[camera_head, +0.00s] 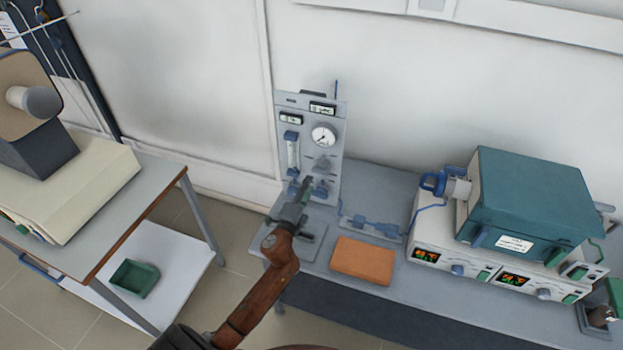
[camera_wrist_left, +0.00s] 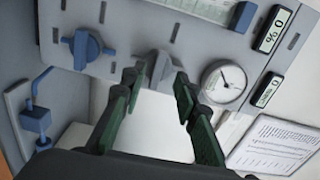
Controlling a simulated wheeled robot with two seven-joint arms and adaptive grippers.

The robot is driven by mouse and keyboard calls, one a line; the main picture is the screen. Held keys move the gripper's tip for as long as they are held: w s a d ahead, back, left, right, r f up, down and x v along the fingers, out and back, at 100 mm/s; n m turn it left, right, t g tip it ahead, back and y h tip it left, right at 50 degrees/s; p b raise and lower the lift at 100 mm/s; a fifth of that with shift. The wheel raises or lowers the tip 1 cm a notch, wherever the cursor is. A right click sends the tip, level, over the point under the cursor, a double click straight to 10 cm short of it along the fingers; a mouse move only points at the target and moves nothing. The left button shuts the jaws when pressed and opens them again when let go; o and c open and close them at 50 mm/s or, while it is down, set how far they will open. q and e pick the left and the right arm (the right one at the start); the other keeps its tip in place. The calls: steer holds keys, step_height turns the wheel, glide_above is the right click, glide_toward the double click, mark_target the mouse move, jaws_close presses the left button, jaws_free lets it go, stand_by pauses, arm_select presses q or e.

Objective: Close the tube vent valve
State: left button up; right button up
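The grey gas panel (camera_head: 335,115) stands upright at the back left of the bench. It carries a blue knob (camera_head: 321,188) low down, also in the wrist view (camera_wrist_left: 85,47), and a grey knob (camera_head: 323,163) above it, also in the wrist view (camera_wrist_left: 158,62). Which part is the tube vent valve I cannot tell by label. A blue valve fitting (camera_head: 370,228) lies on a plate right of the panel. My left gripper (camera_head: 305,188) is in front of the panel. In the wrist view its green fingers (camera_wrist_left: 157,80) are apart, with the grey knob beyond and between the tips; contact is unclear.
A round gauge (camera_head: 323,136) and flowmeter (camera_head: 292,150) are on the panel. An orange block (camera_head: 363,261) lies on the bench (camera_head: 385,183). A teal furnace (camera_head: 530,195) on a control unit stands right. A side table (camera_head: 160,192) is left, with a floor gap between.

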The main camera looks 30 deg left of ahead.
arm_select(q)
steer(key=v, duration=0.5)
steer(key=shift+s+d, duration=0.1)
steer(key=shift+s, duration=0.25)
stand_by(0.3)
